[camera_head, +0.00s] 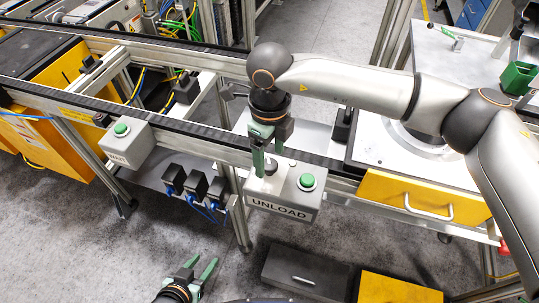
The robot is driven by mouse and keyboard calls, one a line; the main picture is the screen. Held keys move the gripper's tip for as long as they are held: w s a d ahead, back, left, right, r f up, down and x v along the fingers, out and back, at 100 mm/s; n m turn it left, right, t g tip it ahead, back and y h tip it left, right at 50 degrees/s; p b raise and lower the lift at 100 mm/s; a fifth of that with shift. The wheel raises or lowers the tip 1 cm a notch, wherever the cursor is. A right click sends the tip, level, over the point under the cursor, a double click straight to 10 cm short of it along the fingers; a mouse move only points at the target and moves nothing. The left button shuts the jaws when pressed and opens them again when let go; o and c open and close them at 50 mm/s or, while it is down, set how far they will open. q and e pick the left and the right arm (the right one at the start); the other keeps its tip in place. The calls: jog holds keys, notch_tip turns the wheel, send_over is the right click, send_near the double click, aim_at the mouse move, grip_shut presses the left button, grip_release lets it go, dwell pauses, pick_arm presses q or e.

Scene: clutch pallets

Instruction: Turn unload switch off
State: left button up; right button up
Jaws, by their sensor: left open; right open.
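The grey UNLOAD box (284,203) is mounted on the front of the conveyor rail. It has a green button (307,181) on its right and a small dark switch (270,168) on its left. My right gripper (269,155) points down from above at the left part of the box, with its green fingers apart, close around the switch. I cannot tell whether a finger touches it. The fingers partly cover the switch, so its position is unclear. My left gripper (204,263) is open and empty, low in the picture, in front of the conveyor and well away from the box.
A second grey box (127,145) with a green button is on the rail to the left. The conveyor rail (200,132) runs behind both boxes. A yellow drawer (422,197) is at the right. Dark and yellow cases stand on the floor below. Open floor surrounds my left gripper.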

jog(key=shift+f, duration=0.85)
jog(key=shift+c, duration=0.4)
grip_shut()
